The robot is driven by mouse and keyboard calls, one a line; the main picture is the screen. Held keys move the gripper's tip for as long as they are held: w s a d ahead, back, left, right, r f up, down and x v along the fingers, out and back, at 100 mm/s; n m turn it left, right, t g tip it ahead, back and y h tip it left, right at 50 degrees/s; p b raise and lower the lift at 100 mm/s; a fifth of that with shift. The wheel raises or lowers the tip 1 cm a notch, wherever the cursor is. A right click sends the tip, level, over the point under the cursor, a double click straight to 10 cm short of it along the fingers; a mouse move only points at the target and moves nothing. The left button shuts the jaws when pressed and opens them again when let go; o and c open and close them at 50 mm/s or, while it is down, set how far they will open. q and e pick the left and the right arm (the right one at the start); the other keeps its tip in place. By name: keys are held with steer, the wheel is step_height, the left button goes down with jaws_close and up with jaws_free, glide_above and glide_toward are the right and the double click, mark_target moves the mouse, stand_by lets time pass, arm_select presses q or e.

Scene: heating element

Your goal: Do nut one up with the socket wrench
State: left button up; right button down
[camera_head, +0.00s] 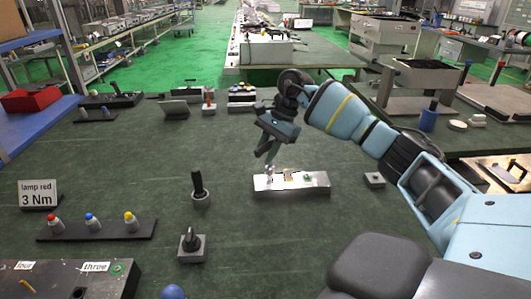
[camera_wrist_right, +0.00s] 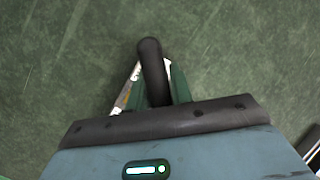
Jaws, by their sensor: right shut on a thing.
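My right gripper (camera_head: 267,143) hangs over the left part of a pale metal block (camera_head: 318,190) on the green table. In the right wrist view it is shut on a dark, round-ended handle (camera_wrist_right: 152,62). I take this for the socket wrench, but its lower end is hidden. In the head view a thin part reaches down from the fingers to the block's top; I cannot tell whether it touches a nut. A green-topped piece (camera_head: 307,177) shows on the block's right half. Nut one cannot be made out. My left gripper is not in view.
Two dark-handled tools stand in grey holders, one upright (camera_head: 198,182) and one nearer (camera_head: 191,241). A rack with red, blue and yellow lamps (camera_head: 96,228) and a grey box labelled "four" and "three" (camera_head: 62,280) lie left. The table between is clear.

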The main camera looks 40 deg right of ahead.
steer(key=shift+s+f+n+g+b, duration=0.15)
steer(key=shift+n+g+b, duration=0.3)
steer(key=shift+n, duration=0.65)
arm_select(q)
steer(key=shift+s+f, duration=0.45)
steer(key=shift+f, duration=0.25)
arm_select(e)
steer(key=shift+n+g, duration=0.25)
steer(key=shift+n, duration=0.25)
